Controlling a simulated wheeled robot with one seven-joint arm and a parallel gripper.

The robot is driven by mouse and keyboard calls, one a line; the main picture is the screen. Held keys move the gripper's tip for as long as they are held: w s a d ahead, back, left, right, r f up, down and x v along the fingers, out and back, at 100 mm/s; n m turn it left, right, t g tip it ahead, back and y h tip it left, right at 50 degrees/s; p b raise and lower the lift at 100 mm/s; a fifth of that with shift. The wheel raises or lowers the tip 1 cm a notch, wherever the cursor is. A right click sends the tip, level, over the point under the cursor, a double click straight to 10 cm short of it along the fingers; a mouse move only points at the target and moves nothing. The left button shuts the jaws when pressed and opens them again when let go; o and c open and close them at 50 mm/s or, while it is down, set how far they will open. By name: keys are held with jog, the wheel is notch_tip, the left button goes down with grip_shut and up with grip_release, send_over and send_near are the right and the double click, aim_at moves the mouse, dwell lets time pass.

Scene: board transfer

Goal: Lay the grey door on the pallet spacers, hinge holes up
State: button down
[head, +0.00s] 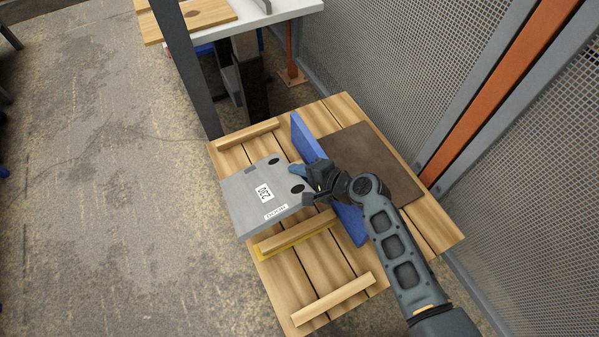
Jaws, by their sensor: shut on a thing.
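The grey door (243,203) is a flat light-grey panel with a printed number label, a smaller text label and two dark round holes near its right edge. The holes face up. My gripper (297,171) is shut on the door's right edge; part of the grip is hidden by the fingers. The pallet (271,283) has wooden spacer bars: one at the back (247,137), one in the middle (296,233) and one at the front (333,298). The door is over the area between the back and middle spacers and overhangs the pallet's left edge. I cannot tell whether it touches them.
A blue panel (306,141) stands on edge across the pallet, close behind my gripper. A brown board (372,158) lies to its right. A yellow strip (264,251) shows beside the middle spacer. Mesh fencing (400,75) borders the right; open floor (100,200) lies left.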

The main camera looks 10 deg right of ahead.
jog(key=shift+f, duration=0.1)
dwell(0.6)
jog(key=c, duration=0.9)
grip_release()
jog(key=shift+f, duration=0.1)
jog(key=shift+c, duration=0.3)
jog(key=shift+s, duration=0.1)
